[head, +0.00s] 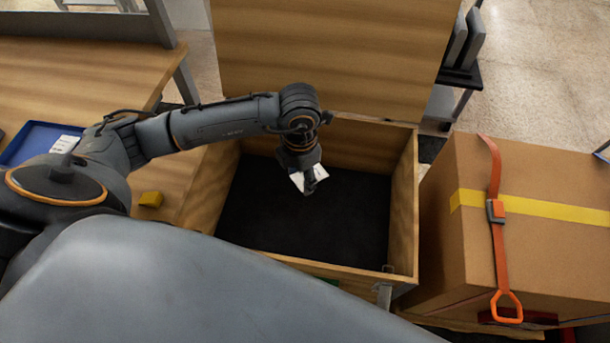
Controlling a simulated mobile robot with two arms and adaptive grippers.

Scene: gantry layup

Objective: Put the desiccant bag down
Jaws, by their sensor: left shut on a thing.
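My left gripper (308,187) reaches in from the left and points down over the open wooden crate. It is shut on a small white desiccant bag (297,180), which is partly hidden by the gripper. The bag is inside the outline of the crate, above its dark floor; I cannot tell whether it touches the floor. The wooden crate (404,205) has a black-lined bottom with nothing else visible on it. My right gripper is not in view.
The crate's raised lid (330,55) stands at the back. A cardboard box (540,215) with an orange strap (495,180) stands close on the right.

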